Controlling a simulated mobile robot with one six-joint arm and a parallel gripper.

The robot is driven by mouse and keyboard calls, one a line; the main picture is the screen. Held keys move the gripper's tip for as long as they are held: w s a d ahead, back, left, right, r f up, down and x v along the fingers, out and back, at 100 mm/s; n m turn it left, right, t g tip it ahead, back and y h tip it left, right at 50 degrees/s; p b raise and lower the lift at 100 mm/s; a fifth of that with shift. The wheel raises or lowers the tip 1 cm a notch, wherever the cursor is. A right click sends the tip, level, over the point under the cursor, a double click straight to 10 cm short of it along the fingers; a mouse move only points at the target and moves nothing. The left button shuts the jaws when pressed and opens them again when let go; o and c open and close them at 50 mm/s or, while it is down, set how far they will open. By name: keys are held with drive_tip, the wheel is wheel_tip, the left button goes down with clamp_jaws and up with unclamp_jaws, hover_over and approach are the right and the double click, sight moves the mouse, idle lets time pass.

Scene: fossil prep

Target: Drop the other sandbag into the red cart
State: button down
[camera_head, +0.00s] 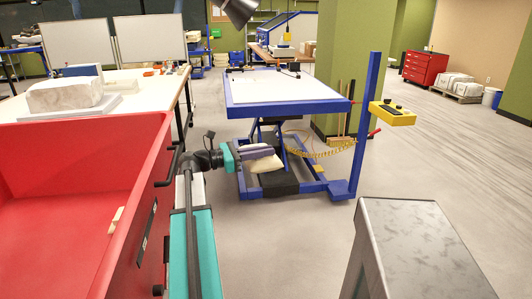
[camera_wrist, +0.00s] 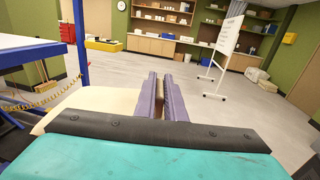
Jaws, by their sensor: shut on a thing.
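The red cart (camera_head: 85,135) stands at the left of the head view, with its open inside partly in sight. A small cream piece (camera_head: 116,219) shows inside it against the right wall; I cannot tell what it is. My gripper (camera_head: 268,149) is right of the cart, out over the floor in front of the blue lift table. Its purple fingers are shut on a cream sandbag (camera_head: 266,164), which hangs below them. In the wrist view the fingers (camera_wrist: 164,78) are close together, and the sandbag (camera_wrist: 105,100) spreads out to their left, partly hidden by the gripper body.
The blue lift table (camera_head: 285,103) with its post and yellow control box (camera_head: 392,114) stands just beyond my gripper. A white table (camera_head: 140,88) with a pale block (camera_head: 65,94) is behind the cart. Open floor (camera_head: 300,240) lies right of my arm.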

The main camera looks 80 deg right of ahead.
drive_tip(key=shift+r, duration=0.2)
drive_tip(key=shift+w+r, duration=0.1)
drive_tip(key=shift+w, duration=0.1)
drive_tip(key=w+a+r+n+t+h+p, duration=0.1)
drive_tip(key=w+r+h+p, duration=0.15)
drive_tip(key=w+p, duration=0.45)
drive_tip(key=w+a+r+n+t+h+p, duration=0.1)
drive_tip(key=w+r+p, duration=0.15)
drive_tip(key=w, duration=0.85)
drive_tip(key=w+a+r+n+t+h+p, duration=0.1)
drive_tip(key=w+r+n+p, duration=0.2)
drive_tip(key=w, duration=0.7)
drive_tip(key=w+a+r+t+h+p, duration=0.1)
drive_tip(key=w+a+p, duration=0.3)
drive_tip(key=w, duration=0.4)
drive_tip(key=w+a+r+n+t+h+p, duration=0.1)
drive_tip(key=w+a+r+t+p, duration=0.1)
drive_tip(key=w, duration=0.6)
drive_tip(key=w+a+r+n+t+h+p, duration=0.1)
drive_tip(key=w+a+r+p, duration=0.2)
drive_tip(key=w+a+p, duration=0.4)
drive_tip(key=shift+w+a+t, duration=0.4)
drive_tip(key=shift+a, duration=0.4)
drive_tip(key=shift+h, duration=0.25)
wheel_tip(320, 180, down, 29)
drive_tip(key=b, duration=0.2)
